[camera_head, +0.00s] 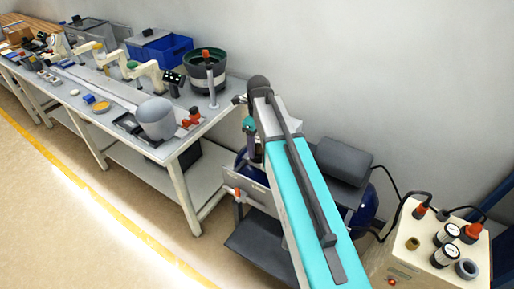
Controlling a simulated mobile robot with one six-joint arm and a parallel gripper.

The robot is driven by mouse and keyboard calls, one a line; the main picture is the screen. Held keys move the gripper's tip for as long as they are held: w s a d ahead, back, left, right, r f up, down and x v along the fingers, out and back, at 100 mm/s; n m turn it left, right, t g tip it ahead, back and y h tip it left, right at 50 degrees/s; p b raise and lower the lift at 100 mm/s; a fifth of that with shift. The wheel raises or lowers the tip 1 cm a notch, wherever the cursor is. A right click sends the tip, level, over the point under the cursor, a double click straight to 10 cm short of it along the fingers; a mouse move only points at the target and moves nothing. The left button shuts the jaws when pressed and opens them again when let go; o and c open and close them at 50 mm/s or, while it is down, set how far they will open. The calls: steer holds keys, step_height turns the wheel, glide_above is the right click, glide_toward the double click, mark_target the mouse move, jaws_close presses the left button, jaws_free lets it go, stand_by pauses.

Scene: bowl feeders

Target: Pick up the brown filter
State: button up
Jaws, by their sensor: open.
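A small brown, ring-like piece (412,243) stands on top of the white box at the lower right and looks like the brown filter. It stands upright, left of two black-and-white round pieces (446,246). Nothing is touching it from above. My arm runs up through the middle of the view, left of the white box and apart from it. I cannot make out my gripper's fingers; the far end of my arm is partly hidden behind its own links.
A dark grey motor-like unit (342,162) stands between my arm and the wall. A long workbench (200,126) with bowl feeders fills the left. The floor in front is clear.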

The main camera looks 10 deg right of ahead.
mark_target(258, 139)
steer(key=c, duration=1.3)
steer(key=shift+r, duration=0.15)
steer(key=shift+r+b, duration=0.7)
steer(key=shift+r, duration=0.95)
steer(key=shift+s+a+r+b, duration=0.2)
steer(key=shift+s+b, duration=0.65)
steer(key=shift+s, duration=1.8)
steer(key=shift+s+d+r+b, duration=0.2)
steer(key=shift+s+b, duration=0.7)
steer(key=shift+s, duration=1.8)
steer(key=shift+s+a+r+b, duration=0.25)
steer(key=shift+s+b, duration=0.6)
steer(key=shift+s, duration=1.8)
steer(key=shift+d, duration=0.1)
